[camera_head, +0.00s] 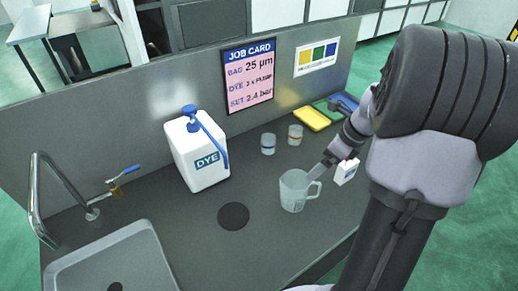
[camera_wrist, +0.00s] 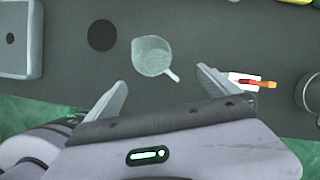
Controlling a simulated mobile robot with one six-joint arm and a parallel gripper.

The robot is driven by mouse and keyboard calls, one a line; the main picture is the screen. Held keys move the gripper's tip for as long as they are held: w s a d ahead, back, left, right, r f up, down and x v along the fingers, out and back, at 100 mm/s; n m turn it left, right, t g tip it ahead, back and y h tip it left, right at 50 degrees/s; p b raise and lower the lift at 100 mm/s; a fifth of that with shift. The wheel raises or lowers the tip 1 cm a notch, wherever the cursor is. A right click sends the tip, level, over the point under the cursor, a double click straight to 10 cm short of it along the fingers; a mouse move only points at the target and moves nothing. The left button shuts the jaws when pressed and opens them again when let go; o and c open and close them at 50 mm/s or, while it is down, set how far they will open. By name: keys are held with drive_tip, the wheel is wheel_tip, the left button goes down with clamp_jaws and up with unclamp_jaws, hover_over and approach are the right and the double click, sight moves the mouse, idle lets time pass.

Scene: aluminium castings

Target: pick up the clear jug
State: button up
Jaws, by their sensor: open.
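The clear jug (camera_head: 293,191) stands upright on the dark grey counter, its handle toward the right in the head view. In the wrist view the jug (camera_wrist: 151,57) is seen from above, just beyond the fingertips and between their lines, with its handle pointing down and right. My gripper (camera_wrist: 160,78) is open and empty, its two fingers spread wider than the jug's body. In the head view one finger of my gripper (camera_head: 322,170) shows beside the jug's handle side; whether it touches cannot be told there. The rest of the gripper is partly hidden by my arm.
A dark round disc (camera_head: 233,216) lies left of the jug. A white DYE container (camera_head: 198,152) and two small cups (camera_head: 268,144) (camera_head: 295,134) stand behind. A small white box (camera_head: 346,171) is close on the right. A sink (camera_head: 112,262) is at left.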

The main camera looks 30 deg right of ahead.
drive_tip(key=b, duration=0.5)
approach(306, 183)
drive_tip(key=a+f, duration=0.2)
drive_tip(key=f, duration=0.1)
drive_tip(key=w+a+f, duration=0.1)
drive_tip(key=a+f, duration=0.1)
drive_tip(key=shift+w+f, duration=0.1)
drive_tip(key=shift+f, duration=0.05)
drive_tip(key=b+x, duration=0.1)
drive_tip(key=x, duration=0.2)
drive_tip(key=b+x, duration=0.1)
drive_tip(key=x, duration=0.1)
drive_tip(key=shift+w+a+f+b, duration=0.2)
drive_tip(key=shift+a+f+b, duration=0.05)
drive_tip(key=shift+a+b, duration=0.1)
drive_tip(key=shift+r, duration=0.15)
drive_tip(key=c, duration=1.4)
